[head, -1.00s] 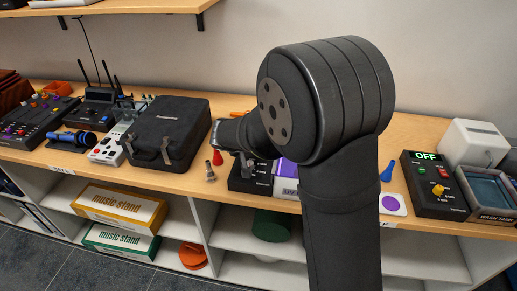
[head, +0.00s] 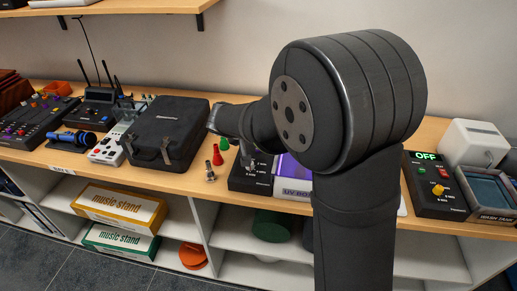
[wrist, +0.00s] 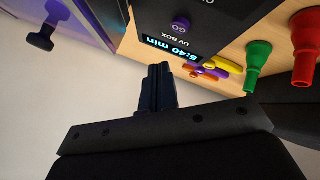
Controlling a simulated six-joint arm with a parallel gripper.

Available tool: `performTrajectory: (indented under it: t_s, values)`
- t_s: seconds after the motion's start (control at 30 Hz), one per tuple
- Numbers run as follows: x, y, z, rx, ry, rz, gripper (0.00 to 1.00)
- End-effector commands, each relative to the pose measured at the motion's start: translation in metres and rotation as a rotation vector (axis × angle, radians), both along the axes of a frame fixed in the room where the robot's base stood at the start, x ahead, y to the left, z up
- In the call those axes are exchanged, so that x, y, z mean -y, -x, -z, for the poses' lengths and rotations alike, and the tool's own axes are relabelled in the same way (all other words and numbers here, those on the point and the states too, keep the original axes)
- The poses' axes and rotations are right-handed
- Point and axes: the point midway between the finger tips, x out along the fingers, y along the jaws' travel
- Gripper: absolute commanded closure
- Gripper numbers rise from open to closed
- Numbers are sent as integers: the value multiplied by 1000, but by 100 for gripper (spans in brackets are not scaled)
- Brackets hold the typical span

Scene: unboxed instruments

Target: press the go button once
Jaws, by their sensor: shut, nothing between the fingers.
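In the wrist view, a black control panel is at the top, seen upside down, with a purple button (wrist: 180,25) beside GO lettering. A lit display (wrist: 172,48) on it reads 5:40 min, near the words UV BOX. My gripper (wrist: 160,68) is shut and empty. Its fingertips appear just below the display in that picture, and I cannot tell the gap to the panel. In the head view, the black panel (head: 250,180) and the purple UV box (head: 291,172) are partly hidden behind my arm.
A black case (head: 165,130) is on the left of the shelf. A box with a lit OFF display (head: 436,185) is on the right.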

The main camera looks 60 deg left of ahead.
Motion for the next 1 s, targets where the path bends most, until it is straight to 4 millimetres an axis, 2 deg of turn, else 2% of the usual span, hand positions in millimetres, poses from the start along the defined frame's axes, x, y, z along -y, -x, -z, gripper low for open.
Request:
performTrajectory:
  t_s: [0.1, 0.3, 1.0]
  values:
    - [0, 0, -12, 1, -1, 1, 100]
    - [0, 0, -22, 0, -1, 1, 100]
    - [0, 0, -18, -1, 2, 1, 100]
